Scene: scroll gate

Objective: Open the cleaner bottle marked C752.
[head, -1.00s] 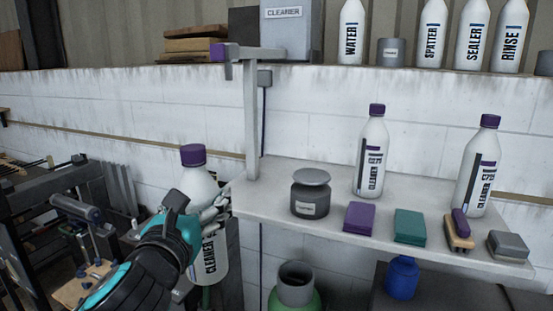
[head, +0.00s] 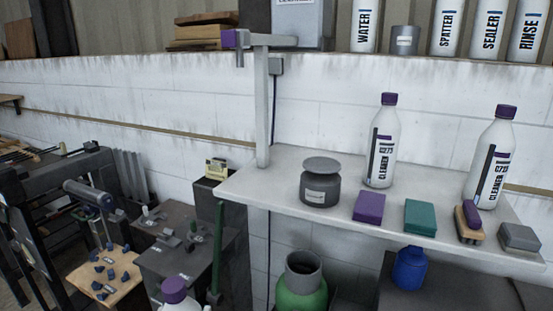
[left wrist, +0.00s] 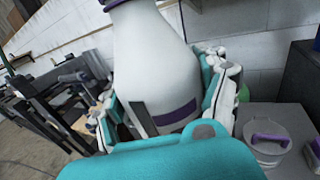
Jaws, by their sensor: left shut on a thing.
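My left gripper (left wrist: 165,95) is shut around the body of a white bottle (left wrist: 150,55), with a finger on each side. The bottle has a purple band and a dark stripe; its code cannot be read here. Its purple cap (head: 173,287) is on, at the bottom edge of the head view, where the gripper is out of frame. Two more white cleaner bottles with purple caps, a left one (head: 381,150) and a right one (head: 490,165), stand upright on the shelf. Their codes are small and hard to read. My right gripper is not in view.
The grey shelf (head: 290,178) carries a dark round pot (head: 320,186), purple and teal blocks and brushes. A post with a purple-tipped arm (head: 240,39) rises at its left end. A green container (head: 301,290) stands below. Cluttered workbenches fill the left.

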